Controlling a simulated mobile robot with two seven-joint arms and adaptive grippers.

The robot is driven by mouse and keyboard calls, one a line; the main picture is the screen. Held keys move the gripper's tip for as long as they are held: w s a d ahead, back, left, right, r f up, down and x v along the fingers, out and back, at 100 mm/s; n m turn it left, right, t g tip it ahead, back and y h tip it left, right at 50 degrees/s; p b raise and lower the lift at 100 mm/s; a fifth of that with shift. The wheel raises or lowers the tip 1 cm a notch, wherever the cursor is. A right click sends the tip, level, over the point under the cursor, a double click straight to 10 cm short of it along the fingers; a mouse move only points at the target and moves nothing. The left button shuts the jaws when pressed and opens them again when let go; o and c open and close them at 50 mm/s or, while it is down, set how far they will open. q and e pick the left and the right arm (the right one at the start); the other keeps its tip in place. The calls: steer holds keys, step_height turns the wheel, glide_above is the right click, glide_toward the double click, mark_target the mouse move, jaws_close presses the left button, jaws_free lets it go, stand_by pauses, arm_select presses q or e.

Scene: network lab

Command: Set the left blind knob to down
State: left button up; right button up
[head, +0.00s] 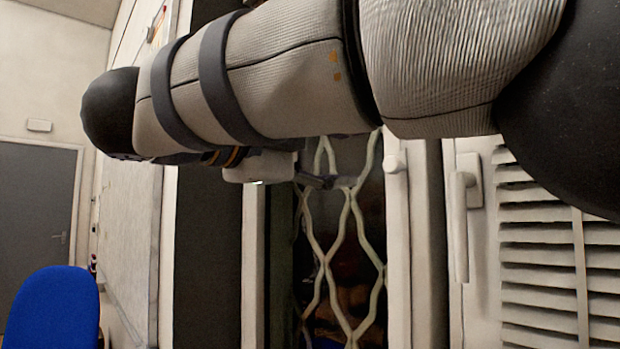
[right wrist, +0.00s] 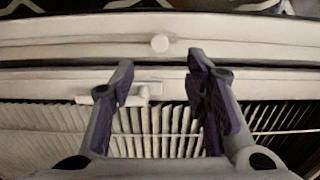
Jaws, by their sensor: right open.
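A small round white knob (head: 395,163) sits on the pale upright frame right of the lattice window. It also shows in the right wrist view (right wrist: 160,43), beyond and roughly midway between my fingertips. I cannot tell whether it is the left blind knob, and no setting on it can be read. My right gripper (head: 338,182) shows small below my forearm, in front of the lattice and left of the knob. In the right wrist view the right gripper (right wrist: 160,72) is open and empty, fingers apart. My left gripper is not in view.
A white lever handle (head: 461,228) is on the frame right of the knob, beside white louvred slats (head: 550,265). A pale lattice (head: 338,260) covers the dark window. A blue chair (head: 52,310) and a grey door (head: 35,215) are at the left. My right arm hides the upper middle.

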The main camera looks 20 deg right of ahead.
mark_target(389, 164)
steer(key=x, duration=1.1)
steer(key=shift+w+d, duration=0.1)
steer(key=shift+d, duration=0.3)
jaws_close()
